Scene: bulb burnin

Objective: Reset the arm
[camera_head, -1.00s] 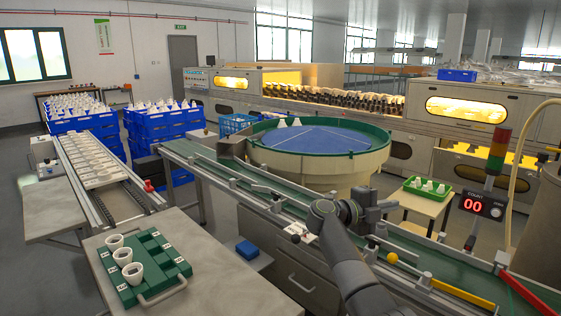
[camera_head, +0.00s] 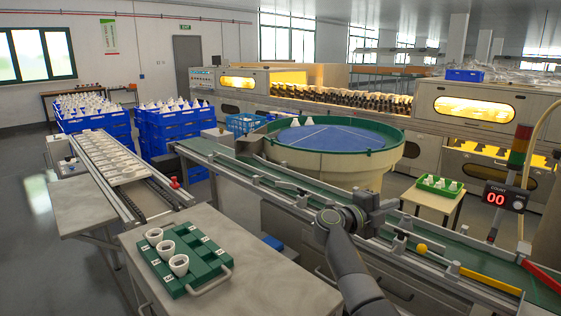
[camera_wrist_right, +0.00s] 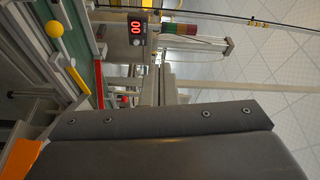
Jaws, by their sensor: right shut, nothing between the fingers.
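My right arm rises from the bottom of the head view, bent at the elbow. Its dark gripper (camera_head: 372,208) is in front of the conveyor, over its near rail in the picture; the fingertips are too small to make out, and it appears shut and empty. In the right wrist view a broad grey plate with screws, part of my own arm, fills the lower half, and nothing held shows there. My left arm and gripper are out of view.
A green conveyor (camera_head: 226,165) runs diagonally past the round green-rimmed turntable (camera_head: 330,165). A green rack (camera_head: 205,268) with three white cups sits on the near left table (camera_head: 262,262). A yellow ball (camera_head: 422,248) and a counter reading 00 (camera_head: 507,196) stand at right.

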